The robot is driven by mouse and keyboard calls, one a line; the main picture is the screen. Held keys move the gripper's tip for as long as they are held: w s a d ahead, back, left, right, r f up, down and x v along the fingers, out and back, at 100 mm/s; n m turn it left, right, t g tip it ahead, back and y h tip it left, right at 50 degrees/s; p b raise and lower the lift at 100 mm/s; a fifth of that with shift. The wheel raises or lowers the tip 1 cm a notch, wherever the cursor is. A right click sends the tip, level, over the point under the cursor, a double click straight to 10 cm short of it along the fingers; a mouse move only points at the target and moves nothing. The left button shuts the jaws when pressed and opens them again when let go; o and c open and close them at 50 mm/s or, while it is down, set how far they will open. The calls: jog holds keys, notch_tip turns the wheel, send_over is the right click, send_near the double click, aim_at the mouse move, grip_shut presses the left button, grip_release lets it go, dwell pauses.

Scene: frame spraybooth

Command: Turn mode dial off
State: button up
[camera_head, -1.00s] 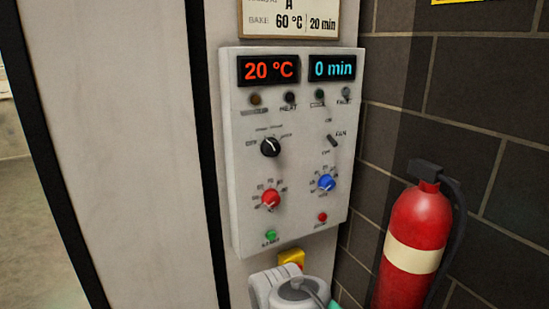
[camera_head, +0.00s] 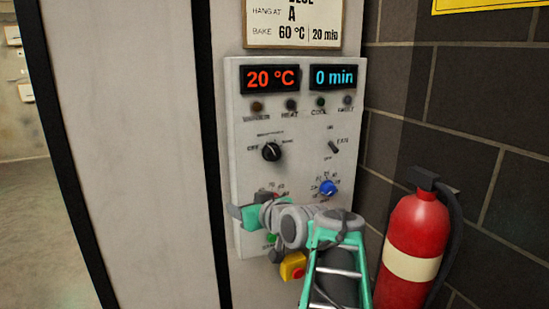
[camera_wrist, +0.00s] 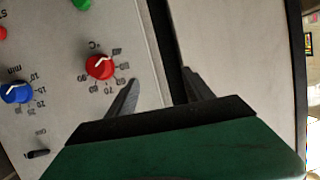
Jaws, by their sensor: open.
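The mode dial is a black round knob (camera_head: 271,152) at the left of the grey control panel (camera_head: 245,125), with an OFF label to its left. Its white mark is small, and I cannot tell its setting surely. The dial is not seen in the wrist view. My gripper (camera_wrist: 160,80) is open and empty, its two grey fingers apart. In the head view my gripper (camera_head: 235,211) is below the dial, near the panel's lower left edge, and does not touch the dial.
A red °C dial (camera_wrist: 99,66) and a blue min dial (camera_wrist: 17,92) are near my gripper. A black toggle switch (camera_head: 333,147) is right of the mode dial. A yellow-based red button (camera_head: 293,266) sits below the panel. A fire extinguisher (camera_head: 412,240) stands at right.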

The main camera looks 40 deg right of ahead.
aim_at(275, 156)
jog(key=s+d+r+m+t+h, duration=0.1)
jog(key=s+d+r+t+h, duration=0.3)
jog(key=d+r, duration=0.55)
jog(key=shift+g+y, duration=0.3)
jog(key=shift+y, duration=0.3)
jog(key=p+x, duration=0.1)
jog(key=x, duration=0.2)
jog(key=p+x, duration=0.1)
jog(key=x, duration=0.2)
jog(key=shift+w+d+f+p, duration=0.1)
jog(key=shift+w+d+p, duration=0.15)
jog(key=shift+d+p, duration=0.05)
jog(key=shift+c, duration=0.5)
grip_shut()
